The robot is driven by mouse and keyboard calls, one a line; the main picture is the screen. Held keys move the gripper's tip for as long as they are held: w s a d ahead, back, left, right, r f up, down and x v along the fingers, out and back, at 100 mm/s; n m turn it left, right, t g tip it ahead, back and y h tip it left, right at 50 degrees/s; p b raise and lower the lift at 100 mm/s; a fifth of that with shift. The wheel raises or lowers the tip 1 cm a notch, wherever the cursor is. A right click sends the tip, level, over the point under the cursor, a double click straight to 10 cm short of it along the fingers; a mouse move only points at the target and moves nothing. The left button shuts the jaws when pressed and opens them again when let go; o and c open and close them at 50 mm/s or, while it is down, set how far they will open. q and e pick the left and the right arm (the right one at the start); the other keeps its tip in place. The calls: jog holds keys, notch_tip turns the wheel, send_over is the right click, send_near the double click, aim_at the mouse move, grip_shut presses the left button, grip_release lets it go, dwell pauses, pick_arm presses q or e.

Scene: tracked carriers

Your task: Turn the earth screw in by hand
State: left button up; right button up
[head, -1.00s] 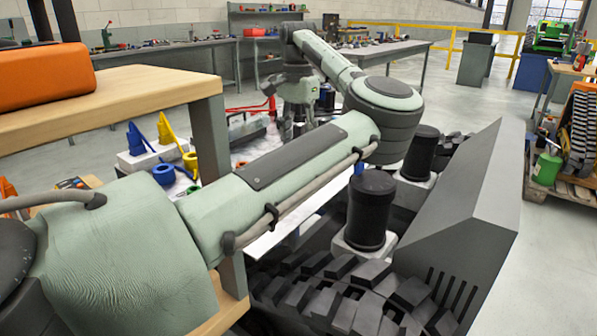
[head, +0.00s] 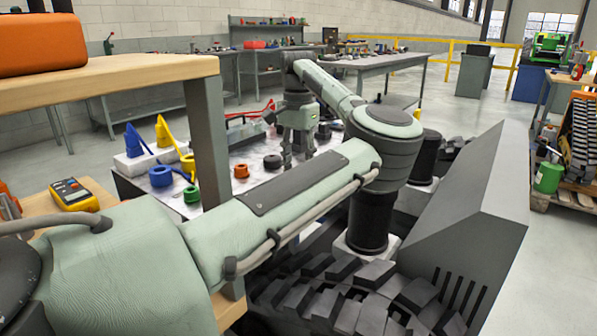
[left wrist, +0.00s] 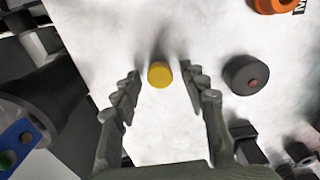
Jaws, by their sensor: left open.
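A round yellow cap or screw head (left wrist: 160,74) is on the white work surface (left wrist: 90,40) in the left wrist view. I cannot tell for sure whether it is the earth screw. My left gripper (left wrist: 160,80) is open, with one finger on each side of the yellow piece and a gap on both sides. Its height above the surface is unclear. In the head view my left gripper (head: 298,158) points down over the white-topped carrier (head: 222,190), and the yellow piece cannot be made out there. My right gripper is not in view.
A dark disc with a reddish centre (left wrist: 246,76) lies right of the fingers. A wooden shelf (head: 120,84) and black cylinder (head: 370,222) flank my arm.

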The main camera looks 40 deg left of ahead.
pick_arm(q)
jog(key=shift+c, duration=0.5)
jog(key=c, duration=0.8)
jog(key=m, duration=0.6)
jog(key=shift+m+b, duration=0.35)
jog(key=shift+m, duration=0.05)
jog(key=m, duration=0.3)
jog(key=m+b, duration=0.1)
jog(key=m, duration=0.8)
jog(key=shift+m, duration=0.3)
